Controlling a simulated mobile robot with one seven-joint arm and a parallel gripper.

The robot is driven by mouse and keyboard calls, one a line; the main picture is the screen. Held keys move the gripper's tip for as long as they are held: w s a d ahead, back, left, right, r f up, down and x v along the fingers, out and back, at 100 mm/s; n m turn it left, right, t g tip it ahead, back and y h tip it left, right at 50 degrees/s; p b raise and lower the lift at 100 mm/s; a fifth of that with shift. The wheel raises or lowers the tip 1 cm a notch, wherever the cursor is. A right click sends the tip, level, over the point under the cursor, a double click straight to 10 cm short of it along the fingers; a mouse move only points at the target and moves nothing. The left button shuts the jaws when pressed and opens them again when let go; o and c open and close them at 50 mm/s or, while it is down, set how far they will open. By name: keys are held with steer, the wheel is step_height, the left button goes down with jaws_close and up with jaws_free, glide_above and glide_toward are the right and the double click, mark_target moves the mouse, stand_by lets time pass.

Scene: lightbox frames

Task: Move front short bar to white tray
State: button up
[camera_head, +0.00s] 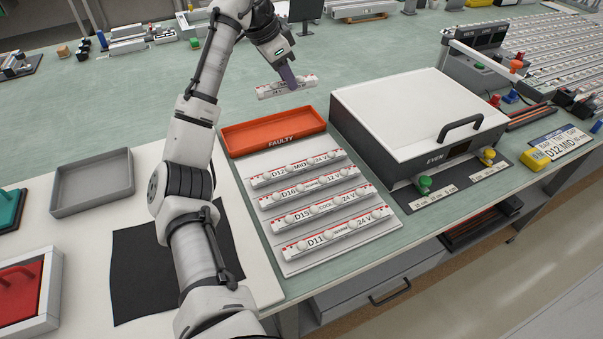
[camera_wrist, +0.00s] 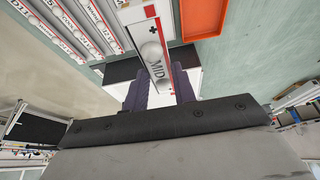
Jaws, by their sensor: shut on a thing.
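A white flat tray (camera_head: 350,248) lies on the bench front, holding several longer bars in rows. Its front bar (camera_head: 330,232) is marked D11 and its back bar (camera_head: 297,170) D12. I cannot tell whether the held bar touches anything below.
The orange FAULTY tray (camera_head: 232,140) is empty, just behind the white tray. A white lidded box (camera_head: 410,105) with a black handle stands to the right. An empty grey tray (camera_head: 92,203) and a black mat (camera_head: 135,270) lie at left. Open bench surrounds the held bar.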

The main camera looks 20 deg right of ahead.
steer(key=shift+w+f, duration=0.1)
steer(key=shift+w, duration=0.1)
step_height(320, 180, down, 20)
steer(key=p, duration=0.3)
steer(key=shift+r, duration=0.2)
steer(key=shift+f, duration=0.1)
steer(key=o, duration=1)
steer(key=b+v, duration=0.2)
steer(key=v, duration=1)
steer(key=shift+s+b, duration=0.15)
steer(key=shift+b, duration=0.2)
